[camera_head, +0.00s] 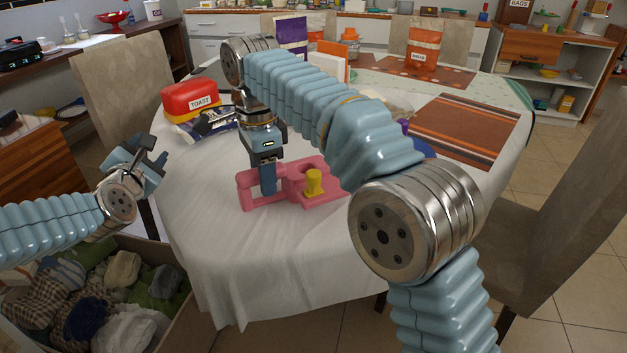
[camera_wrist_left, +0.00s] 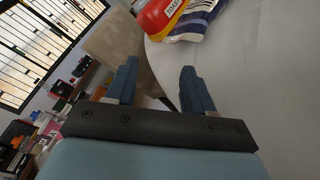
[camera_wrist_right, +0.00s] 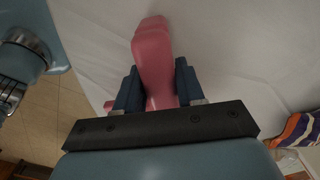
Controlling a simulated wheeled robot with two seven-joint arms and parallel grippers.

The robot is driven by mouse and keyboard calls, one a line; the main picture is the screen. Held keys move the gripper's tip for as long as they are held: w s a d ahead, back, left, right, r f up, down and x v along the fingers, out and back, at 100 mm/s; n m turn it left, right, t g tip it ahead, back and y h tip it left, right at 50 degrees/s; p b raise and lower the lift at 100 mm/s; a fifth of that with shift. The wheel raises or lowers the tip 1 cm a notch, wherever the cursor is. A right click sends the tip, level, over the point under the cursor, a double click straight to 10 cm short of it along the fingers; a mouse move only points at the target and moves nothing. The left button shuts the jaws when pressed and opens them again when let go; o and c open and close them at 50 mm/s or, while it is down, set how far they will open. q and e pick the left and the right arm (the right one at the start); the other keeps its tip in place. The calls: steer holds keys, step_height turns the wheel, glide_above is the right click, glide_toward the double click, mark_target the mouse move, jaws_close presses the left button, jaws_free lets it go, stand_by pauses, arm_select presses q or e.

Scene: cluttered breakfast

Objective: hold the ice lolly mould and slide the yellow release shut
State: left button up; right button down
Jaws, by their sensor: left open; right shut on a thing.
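The pink ice lolly mould (camera_head: 290,188) lies on the white-clothed table in the head view. Its yellow release (camera_head: 313,183) stands up near the mould's right part. My right gripper (camera_head: 268,185) reaches down from above and is shut on the mould's left part. In the right wrist view the pink mould (camera_wrist_right: 153,62) sits between the two blue fingers of that gripper (camera_wrist_right: 157,88). The yellow release does not show there. My left gripper (camera_head: 150,160) is open and empty, left of the table edge and apart from the mould. Its spread fingers show in the left wrist view (camera_wrist_left: 160,88).
A brown striped mat (camera_head: 466,130) lies at the right. A box of cloths (camera_head: 100,300) stands below at the left. The tablecloth in front of the mould is clear.

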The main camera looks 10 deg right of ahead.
mark_target(312, 184)
arm_select(q)
steer(key=s+d+n, duration=0.2)
steer(key=d, duration=0.1)
steer(key=s+d+r+n, duration=0.1)
steer(key=s+d+n, duration=0.1)
steer(key=d, duration=0.1)
steer(key=s+d+n+t, duration=0.1)
steer(key=s+d+n, duration=0.1)
steer(key=d+n, duration=0.1)
steer(key=shift+s+d+r, duration=0.3)
steer(key=shift+d, duration=0.05)
steer(key=s+d+n, duration=0.2)
steer(key=s, duration=0.1)
steer(key=s+d+f+n, duration=0.1)
steer(key=s+n, duration=0.2)
steer(key=s, duration=0.1)
steer(key=s+d+f+n+y, duration=0.1)
steer(key=s+d+n, duration=0.1)
steer(key=s, duration=0.1)
steer(key=shift+s+d, duration=0.3)
steer(key=shift+s, duration=0.05)
steer(key=s+d+m+h, duration=0.6)
steer(key=s+d+m, duration=0.15)
steer(key=d, duration=0.65)
steer(key=shift+n, duration=0.25)
steer(key=x, duration=1.1)
steer(key=shift+w+a, duration=0.2)
steer(key=shift+w, duration=0.1)
steer(key=shift+c, duration=0.3)
